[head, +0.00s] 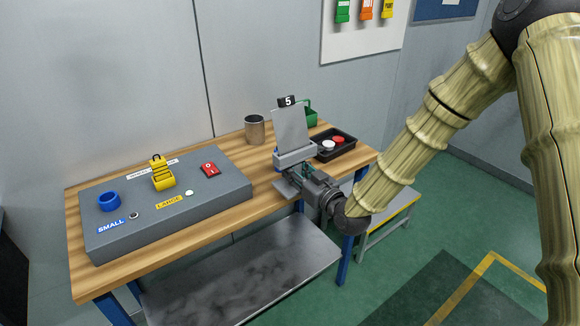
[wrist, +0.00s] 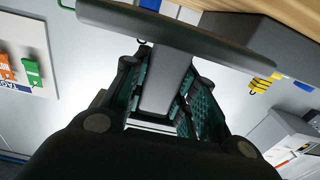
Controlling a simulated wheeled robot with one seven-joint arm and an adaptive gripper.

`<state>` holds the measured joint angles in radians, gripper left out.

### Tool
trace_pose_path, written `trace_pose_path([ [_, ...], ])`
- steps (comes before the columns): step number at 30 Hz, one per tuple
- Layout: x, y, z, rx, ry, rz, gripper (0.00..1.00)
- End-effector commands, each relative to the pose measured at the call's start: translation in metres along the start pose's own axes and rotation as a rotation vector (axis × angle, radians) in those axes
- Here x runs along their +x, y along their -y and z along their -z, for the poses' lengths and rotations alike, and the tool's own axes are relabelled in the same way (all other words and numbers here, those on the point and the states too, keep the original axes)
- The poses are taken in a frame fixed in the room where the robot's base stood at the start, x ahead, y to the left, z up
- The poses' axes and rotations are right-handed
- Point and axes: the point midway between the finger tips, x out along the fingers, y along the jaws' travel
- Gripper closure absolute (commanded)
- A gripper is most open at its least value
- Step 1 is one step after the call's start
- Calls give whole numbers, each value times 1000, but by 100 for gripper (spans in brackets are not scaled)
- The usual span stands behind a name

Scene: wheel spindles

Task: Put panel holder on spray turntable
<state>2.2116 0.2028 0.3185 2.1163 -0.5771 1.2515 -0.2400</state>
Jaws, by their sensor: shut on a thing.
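The panel holder (head: 295,155) is a grey block with an upright pale grey panel (head: 291,127) and a black tag marked 5 (head: 287,101). My gripper (head: 307,177) is shut on it near the table's right end. In the wrist view, my gripper (wrist: 165,95) has its teal-padded fingers on both sides of a grey stem (wrist: 166,85), which joins a wide flat grey plate (wrist: 180,35). The head view does not show clearly whether the holder touches the table. I cannot identify a spray turntable in either view.
A metal cup (head: 254,129) and black tray (head: 345,151) stand behind. A low bench (head: 385,223) stands right.

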Motion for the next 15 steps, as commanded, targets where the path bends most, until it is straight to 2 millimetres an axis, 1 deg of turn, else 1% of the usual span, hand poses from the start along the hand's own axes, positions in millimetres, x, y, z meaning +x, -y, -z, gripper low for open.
trace_pose_path([
  [1, 10, -3, 2, -2, -3, 0, 100],
  [3, 20, -7, 1, -2, -3, 0, 100],
  [6, 31, -10, -1, -1, -2, 0, 100],
  [15, 44, -14, -3, 0, -3, 0, 100],
])
